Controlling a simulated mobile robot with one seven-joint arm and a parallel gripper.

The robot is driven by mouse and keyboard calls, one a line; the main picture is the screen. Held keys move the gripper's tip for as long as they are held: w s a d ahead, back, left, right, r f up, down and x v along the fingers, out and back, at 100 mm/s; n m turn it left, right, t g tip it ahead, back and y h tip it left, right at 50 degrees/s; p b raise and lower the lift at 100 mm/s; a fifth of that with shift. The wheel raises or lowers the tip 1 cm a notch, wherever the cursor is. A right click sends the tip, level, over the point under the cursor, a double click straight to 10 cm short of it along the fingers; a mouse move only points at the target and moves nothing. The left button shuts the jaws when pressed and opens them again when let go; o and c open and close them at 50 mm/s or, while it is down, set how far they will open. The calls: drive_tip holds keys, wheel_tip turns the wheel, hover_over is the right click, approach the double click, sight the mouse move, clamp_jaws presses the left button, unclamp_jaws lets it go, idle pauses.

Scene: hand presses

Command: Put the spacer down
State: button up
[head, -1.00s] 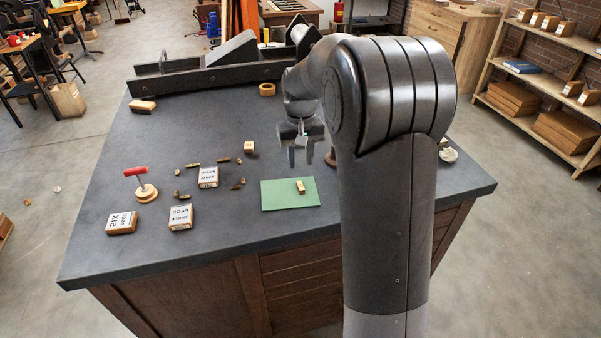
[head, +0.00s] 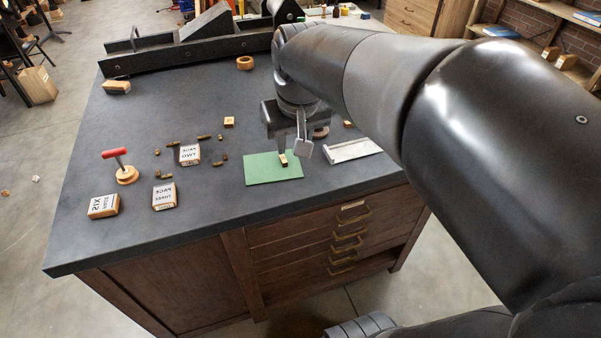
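A small wooden block (head: 283,160), which may be the spacer, sits on the far right part of the green mat (head: 262,172). No label on it is readable. My gripper (head: 292,149) is low over the mat's far right corner, pointing down. Its two fingers stand apart, with the left one right at the block and the paler right one beyond the mat's right edge. I see nothing clamped between them. Whether the left finger touches the block cannot be told.
A pale angled metal piece (head: 352,151) lies right of the mat. Left are labelled boxes (head: 164,197), small brass pieces (head: 204,137) and a red-handled stamp (head: 123,170). A wooden ring (head: 245,63) and a long dark press (head: 190,45) stand at the back. The front strip is clear.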

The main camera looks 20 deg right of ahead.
drive_tip(key=s+a+f+t, duration=0.1)
drive_tip(key=s+f+t, duration=0.1)
drive_tip(key=s, duration=0.9)
drive_tip(key=shift+s, duration=0.3)
drive_tip(key=shift+f, duration=0.1)
drive_tip(key=o, duration=0.7)
